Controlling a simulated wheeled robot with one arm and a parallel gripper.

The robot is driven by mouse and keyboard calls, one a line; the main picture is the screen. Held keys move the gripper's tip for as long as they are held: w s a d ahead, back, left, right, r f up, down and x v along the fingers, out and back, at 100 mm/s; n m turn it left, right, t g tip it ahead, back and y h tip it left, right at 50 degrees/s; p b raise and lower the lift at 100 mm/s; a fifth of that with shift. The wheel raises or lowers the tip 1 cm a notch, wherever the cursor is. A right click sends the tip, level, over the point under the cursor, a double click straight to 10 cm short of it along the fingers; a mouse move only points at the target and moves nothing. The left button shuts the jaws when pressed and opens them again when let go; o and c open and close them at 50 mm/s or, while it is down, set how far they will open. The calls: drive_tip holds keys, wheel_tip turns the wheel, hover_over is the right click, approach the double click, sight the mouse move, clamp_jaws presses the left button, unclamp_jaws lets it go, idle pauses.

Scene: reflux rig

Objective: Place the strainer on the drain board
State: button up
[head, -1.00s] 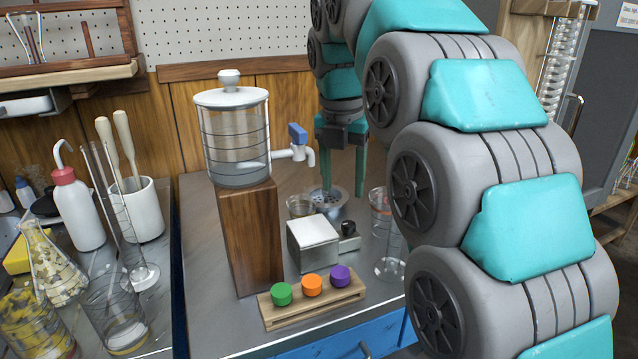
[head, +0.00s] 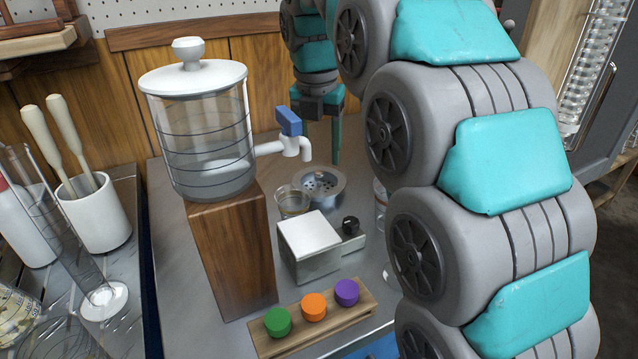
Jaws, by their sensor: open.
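A round metal dish with a wide rim and dark holes (head: 322,184), which looks like the strainer, lies on the grey metal worktop (head: 205,330) behind a square-topped device. I cannot tell whether it sits in a sink opening or on the surface. No separate drain board can be made out. My gripper (head: 323,140) points down behind and above the dish, apart from it in the picture. It is open with nothing seen between its fingers. One teal finger shows clearly; the other is largely hidden behind the tap.
A glass dispenser (head: 205,135) with a blue-handled tap (head: 290,125) stands on a wooden block (head: 235,255). A small beaker (head: 292,202), a square-topped device (head: 310,245) and a rack with green, orange and purple caps (head: 313,318) stand close by. My arm hides the right side.

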sight(319, 172)
drive_tip(key=shift+w+a+f, duration=0.1)
drive_tip(key=shift+w+f, duration=0.1)
drive_tip(key=shift+f, duration=0.95)
drive_tip(key=shift+w+f, duration=0.15)
drive_tip(key=shift+f, duration=0.95)
clamp_jaws()
